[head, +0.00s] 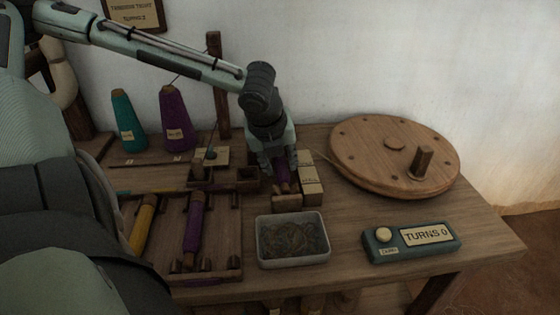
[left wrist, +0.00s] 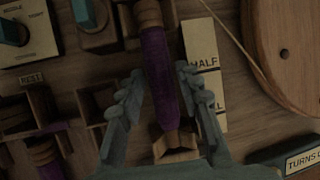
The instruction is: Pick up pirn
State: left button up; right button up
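A purple pirn (left wrist: 158,75) lies lengthwise in a wooden holder; its lower end meets a small wooden block in the left wrist view. In the head view the pirn (head: 283,183) is partly hidden under my left gripper (head: 280,166). In the left wrist view my left gripper (left wrist: 160,74) is open, with one finger on each side of the pirn and a visible gap on both sides. Another purple pirn (head: 194,222) and a yellow pirn (head: 142,224) lie in a wooden rack at the left. My right gripper is not in view.
A grey bin (head: 292,262) of tangled thread stands in front of the holder. A wooden wheel (head: 372,148) with a crank is at the right, and a green turns counter (head: 412,243) at the front right. Teal (head: 123,118) and purple (head: 174,115) thread cones stand at the back left.

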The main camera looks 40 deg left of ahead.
pick_arm(q)
jog(key=shift+c, duration=0.5)
grip_shut()
jog(key=shift+r, duration=0.1)
